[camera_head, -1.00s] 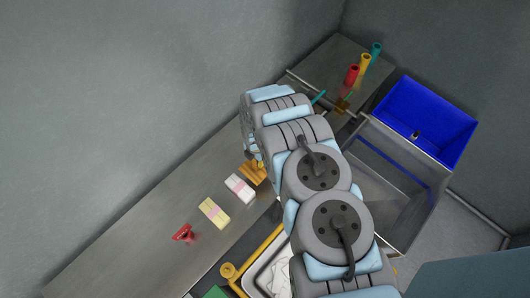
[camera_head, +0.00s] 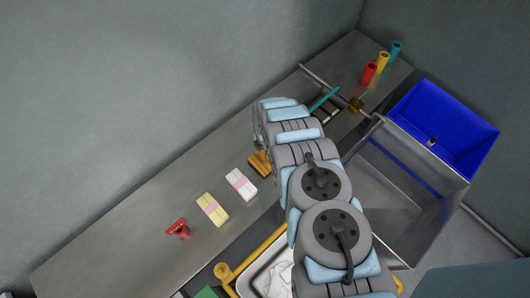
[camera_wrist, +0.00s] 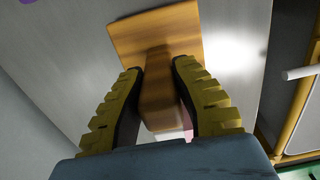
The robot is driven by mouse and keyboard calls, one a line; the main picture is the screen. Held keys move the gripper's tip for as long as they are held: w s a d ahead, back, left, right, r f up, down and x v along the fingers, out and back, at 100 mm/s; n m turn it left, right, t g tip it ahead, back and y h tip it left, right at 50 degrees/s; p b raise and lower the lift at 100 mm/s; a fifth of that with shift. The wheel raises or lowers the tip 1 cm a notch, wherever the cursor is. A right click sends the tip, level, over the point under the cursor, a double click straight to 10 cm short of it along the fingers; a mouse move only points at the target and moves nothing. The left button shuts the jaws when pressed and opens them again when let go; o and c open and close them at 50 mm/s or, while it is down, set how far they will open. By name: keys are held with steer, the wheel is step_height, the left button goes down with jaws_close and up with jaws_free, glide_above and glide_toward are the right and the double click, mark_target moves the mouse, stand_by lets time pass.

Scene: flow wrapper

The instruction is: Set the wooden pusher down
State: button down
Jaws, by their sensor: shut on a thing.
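The wooden pusher (camera_wrist: 165,28) has a flat square plate and a block-like handle. In the wrist view, my gripper (camera_wrist: 157,72) has its two yellow ribbed fingers on either side of the handle, shut on it. The plate lies beyond the fingertips, over or on the grey metal surface; I cannot tell whether it touches. In the head view, the pusher (camera_head: 260,163) shows partly beside my arm, on the metal table (camera_head: 130,235). My gripper is hidden behind my arm there.
A white pink-banded block (camera_head: 241,184) is close to the pusher. A yellow pink-banded block (camera_head: 212,209) and a red object (camera_head: 178,228) lie farther along the table. Upright cylinders (camera_head: 369,73) stand at the far end. A blue bin (camera_head: 448,120) is at right.

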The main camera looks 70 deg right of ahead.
steer(key=shift+f, duration=0.65)
steer(key=shift+r, duration=0.1)
steer(key=c, duration=1)
jaws_free()
steer(key=shift+o, duration=0.2)
steer(key=shift+r+b, duration=0.75)
steer(key=shift+r, duration=3.5)
steer(key=shift+r+p, duration=1.4)
steer(key=shift+r, duration=0.35)
